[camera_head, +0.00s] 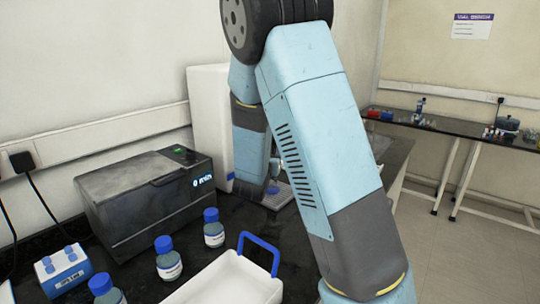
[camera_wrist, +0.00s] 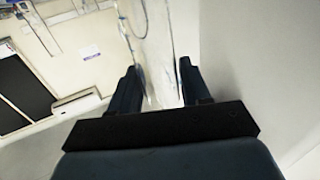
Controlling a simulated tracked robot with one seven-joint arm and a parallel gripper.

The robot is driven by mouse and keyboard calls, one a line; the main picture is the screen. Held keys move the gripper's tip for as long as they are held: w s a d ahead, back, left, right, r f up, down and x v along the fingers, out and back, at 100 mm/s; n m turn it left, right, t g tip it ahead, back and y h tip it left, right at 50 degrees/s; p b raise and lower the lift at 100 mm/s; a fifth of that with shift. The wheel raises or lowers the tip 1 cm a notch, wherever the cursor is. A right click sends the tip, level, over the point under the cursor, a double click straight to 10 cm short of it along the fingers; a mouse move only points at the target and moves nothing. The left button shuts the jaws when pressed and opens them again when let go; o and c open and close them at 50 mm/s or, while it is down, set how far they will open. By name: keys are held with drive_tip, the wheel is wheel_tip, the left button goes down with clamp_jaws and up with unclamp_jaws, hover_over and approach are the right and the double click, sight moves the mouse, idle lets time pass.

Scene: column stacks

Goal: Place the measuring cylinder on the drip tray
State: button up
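My gripper (camera_wrist: 158,88) shows in the wrist view with its two dark fingers apart, one on each side of a clear, see-through measuring cylinder (camera_wrist: 158,45). The cylinder fills the gap between the fingers and seems gripped. In the head view my arm hides the gripper; a small clear piece, perhaps part of the cylinder, shows beside the arm (camera_head: 289,150). Whether the cylinder touches the tray cannot be seen.
The tall white unit (camera_head: 207,112) stands against the wall behind my arm. A dark grey machine (camera_head: 145,205) stands to its left. Several blue-capped bottles (camera_head: 168,262), a blue block (camera_head: 65,270) and a white crate with a blue handle (camera_head: 232,283) crowd the front bench.

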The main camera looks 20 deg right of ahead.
drive_tip(key=o, duration=0.3)
drive_tip(key=shift+r, duration=0.1)
drive_tip(key=v, duration=1.2)
drive_tip(key=s+a+r+n+g+y, duration=0.1)
drive_tip(key=s+r+n+g+y, duration=0.3)
drive_tip(key=s+r+y, duration=0.6)
drive_tip(key=s+d+g, duration=0.2)
drive_tip(key=s, duration=0.3)
drive_tip(key=s+d+n+g, duration=0.1)
drive_tip(key=s+d, duration=0.1)
drive_tip(key=s, duration=0.4)
drive_tip(key=s+d+r+n+g, duration=0.1)
drive_tip(key=s+d+g, duration=0.1)
drive_tip(key=s, duration=0.4)
drive_tip(key=shift+d+r+g, duration=0.1)
drive_tip(key=shift+d+g, duration=0.2)
drive_tip(key=shift+d, duration=0.15)
